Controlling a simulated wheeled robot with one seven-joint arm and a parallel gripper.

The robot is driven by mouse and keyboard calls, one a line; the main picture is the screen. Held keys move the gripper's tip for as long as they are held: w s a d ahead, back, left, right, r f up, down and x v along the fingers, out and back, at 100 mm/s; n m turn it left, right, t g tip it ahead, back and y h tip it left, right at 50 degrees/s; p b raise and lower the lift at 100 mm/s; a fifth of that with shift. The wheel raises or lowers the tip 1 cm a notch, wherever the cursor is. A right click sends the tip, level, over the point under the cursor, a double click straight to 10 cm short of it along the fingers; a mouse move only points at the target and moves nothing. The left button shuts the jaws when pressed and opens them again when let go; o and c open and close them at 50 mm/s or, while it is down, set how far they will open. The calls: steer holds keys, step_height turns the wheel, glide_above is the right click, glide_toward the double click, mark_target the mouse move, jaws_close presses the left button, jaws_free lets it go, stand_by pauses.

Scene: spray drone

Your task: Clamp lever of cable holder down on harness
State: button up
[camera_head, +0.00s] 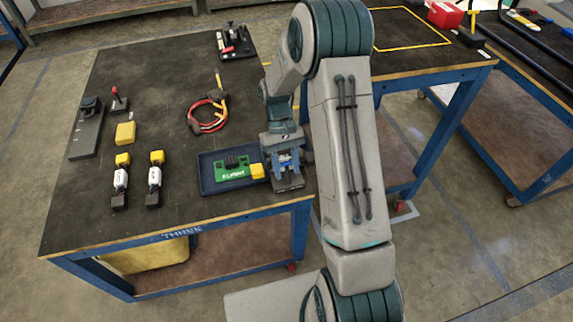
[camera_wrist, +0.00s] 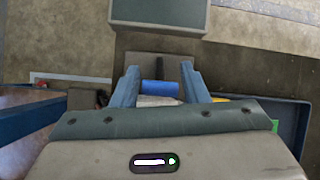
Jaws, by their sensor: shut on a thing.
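My gripper (camera_head: 287,164) is over the right end of the dark blue tray (camera_head: 205,187), at the front right of the table. In the wrist view its two blue fingers (camera_wrist: 159,88) are shut around a blue and pale grey part (camera_wrist: 160,90); what it is I cannot tell. The harness (camera_head: 208,113), a red cable loop with yellow and black ends, lies on the table behind the tray, apart from my gripper. A black clamp fixture with a red handle (camera_head: 231,46) stands at the back edge; it looks like the cable holder, but its lever position is too small to tell.
To the left are another yellow block (camera_head: 125,133), two black, white and yellow parts (camera_head: 121,180), a small red-topped stand (camera_head: 118,99) and a dark bracket (camera_head: 88,125). The table between harness and clamp fixture is clear.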

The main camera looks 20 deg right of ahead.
steer(key=o, duration=0.9)
steer(key=shift+o, duration=0.2)
steer(key=p+v, duration=0.1)
steer(key=v, duration=1.3)
steer(key=shift+a+f, duration=0.1)
